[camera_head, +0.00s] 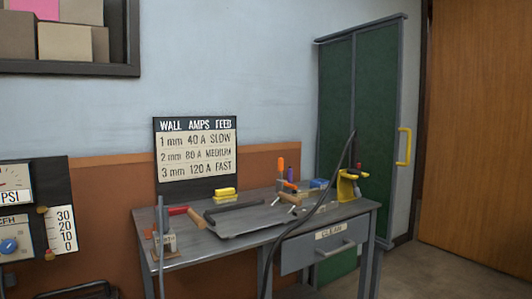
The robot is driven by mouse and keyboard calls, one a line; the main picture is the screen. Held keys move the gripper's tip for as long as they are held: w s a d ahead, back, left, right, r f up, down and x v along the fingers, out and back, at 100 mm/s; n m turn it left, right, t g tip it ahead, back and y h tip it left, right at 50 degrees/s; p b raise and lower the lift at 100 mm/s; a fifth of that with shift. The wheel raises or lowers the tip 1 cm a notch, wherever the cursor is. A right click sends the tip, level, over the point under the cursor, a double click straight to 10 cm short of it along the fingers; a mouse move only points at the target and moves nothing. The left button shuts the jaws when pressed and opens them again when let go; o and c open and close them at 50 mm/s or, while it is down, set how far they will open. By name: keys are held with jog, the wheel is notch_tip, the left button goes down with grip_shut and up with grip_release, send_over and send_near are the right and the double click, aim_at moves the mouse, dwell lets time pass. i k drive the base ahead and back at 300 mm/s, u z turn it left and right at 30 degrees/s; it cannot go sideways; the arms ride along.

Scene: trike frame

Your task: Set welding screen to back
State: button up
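The welding screen (376,110) appears to be the tall dark green panelled piece in a grey frame, standing upright against the wall behind the right end of the workbench. A vertical grey bar divides its green panels. A yellow handle (404,146) sticks out on its right side. The bench and the things on it hide part of its lower left. My gripper is not in view.
A grey workbench (335,215) with a labelled drawer (325,245) stands in front, holding tools, clamps and a yellow holder (348,184). A dark cable (312,212) hangs over its front. A wooden door (480,130) is at right. Floor (440,275) shows clear at lower right.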

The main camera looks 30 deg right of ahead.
aim_at(377, 59)
jog(key=z, duration=2.2)
jog(key=i, duration=1.2)
jog(key=u, duration=0.4)
